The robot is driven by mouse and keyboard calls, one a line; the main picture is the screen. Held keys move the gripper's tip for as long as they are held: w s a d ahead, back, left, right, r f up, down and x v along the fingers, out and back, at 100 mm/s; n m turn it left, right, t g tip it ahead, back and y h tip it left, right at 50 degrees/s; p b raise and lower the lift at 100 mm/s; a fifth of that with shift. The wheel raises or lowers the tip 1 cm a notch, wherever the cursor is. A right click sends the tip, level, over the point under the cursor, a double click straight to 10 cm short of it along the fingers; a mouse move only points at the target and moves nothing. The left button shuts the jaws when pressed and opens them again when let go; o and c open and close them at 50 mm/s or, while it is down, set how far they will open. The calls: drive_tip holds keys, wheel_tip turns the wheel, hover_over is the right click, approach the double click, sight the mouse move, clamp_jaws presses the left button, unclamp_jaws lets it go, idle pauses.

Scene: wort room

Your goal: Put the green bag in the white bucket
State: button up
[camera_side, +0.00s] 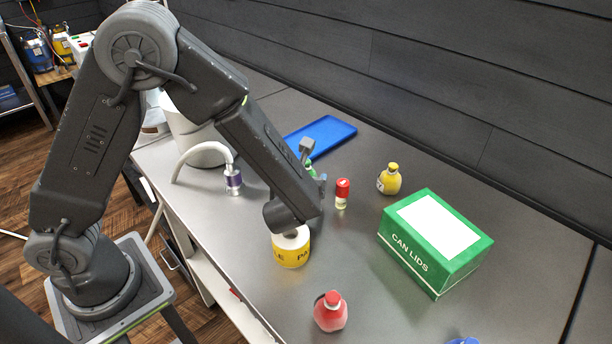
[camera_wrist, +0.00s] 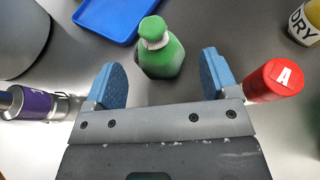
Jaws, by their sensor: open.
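The green bag (camera_wrist: 163,58), bottle-shaped with a green cap and pale collar, stands on the grey bench in the wrist view. In the side view only a sliver of green (camera_side: 311,168) shows behind my wrist. My gripper (camera_wrist: 162,82) is open, its blue fingers apart and empty. The bag is just beyond the fingertips, in line with the gap between them; I cannot tell whether they touch. In the side view my gripper (camera_side: 322,185) is low over the bench. A white bucket (camera_side: 195,138) stands behind my arm, partly hidden.
A red-capped container (camera_side: 342,193) is close to my gripper. A blue tray (camera_side: 322,138) lies behind the bag. A purple-collared hose nozzle (camera_side: 233,181), yellow roll (camera_side: 291,252), yellow bottle (camera_side: 389,180), red bottle (camera_side: 330,313) and green can-lids box (camera_side: 436,255) stand around.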

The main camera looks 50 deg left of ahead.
drive_tip(key=x, duration=0.4)
drive_tip(key=shift+a, duration=0.15)
drive_tip(key=shift+c, duration=0.4)
drive_tip(key=c, duration=1)
drive_tip(key=shift+r, duration=0.2)
